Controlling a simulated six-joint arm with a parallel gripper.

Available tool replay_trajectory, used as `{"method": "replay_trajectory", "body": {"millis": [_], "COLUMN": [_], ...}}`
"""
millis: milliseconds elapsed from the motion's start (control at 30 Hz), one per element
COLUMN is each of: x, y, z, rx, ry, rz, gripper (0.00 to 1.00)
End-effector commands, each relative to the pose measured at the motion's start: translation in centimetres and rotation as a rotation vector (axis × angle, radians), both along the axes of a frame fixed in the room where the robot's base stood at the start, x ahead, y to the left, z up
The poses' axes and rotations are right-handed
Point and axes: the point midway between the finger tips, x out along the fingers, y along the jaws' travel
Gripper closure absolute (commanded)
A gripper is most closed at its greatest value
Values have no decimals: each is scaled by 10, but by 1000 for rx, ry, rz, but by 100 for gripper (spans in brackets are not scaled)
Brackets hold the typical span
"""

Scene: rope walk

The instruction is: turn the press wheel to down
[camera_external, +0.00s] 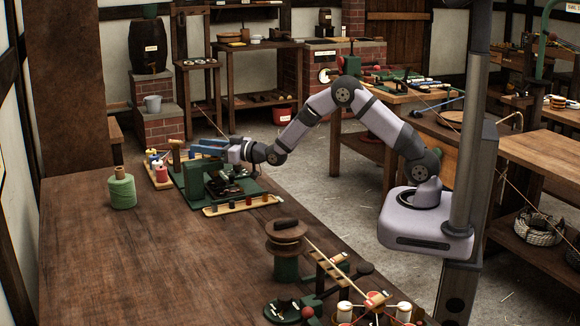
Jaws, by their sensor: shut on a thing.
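The green press (194,182) stands on a dark green base near the far end of the long wooden bench. My gripper (196,151) reaches in from the right at the top of the press, with its blue fingers pointing left. It is shut on a part at the top of the press, which seems to be the press wheel. The fingers hide most of that part, and it is too small to tell how far the wheel is turned.
A green twine spool (122,190) stands left of the press. A wooden rack of small pegs (242,204) lies in front, and red and pale spools (160,170) stand behind left. A rope-twisting device (286,242) stands at the near right. The bench's near left is clear.

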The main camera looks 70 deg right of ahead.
Motion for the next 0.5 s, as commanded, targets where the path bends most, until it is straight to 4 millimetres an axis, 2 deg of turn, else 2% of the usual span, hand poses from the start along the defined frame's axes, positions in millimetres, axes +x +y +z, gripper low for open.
{"method": "replay_trajectory", "body": {"millis": [267,500], "x": [0,-1], "y": [0,-4], "z": [-1,-1], "rx": [2,2], "ry": [-1,-1], "rz": [-45,-166], "gripper": [84,84]}}
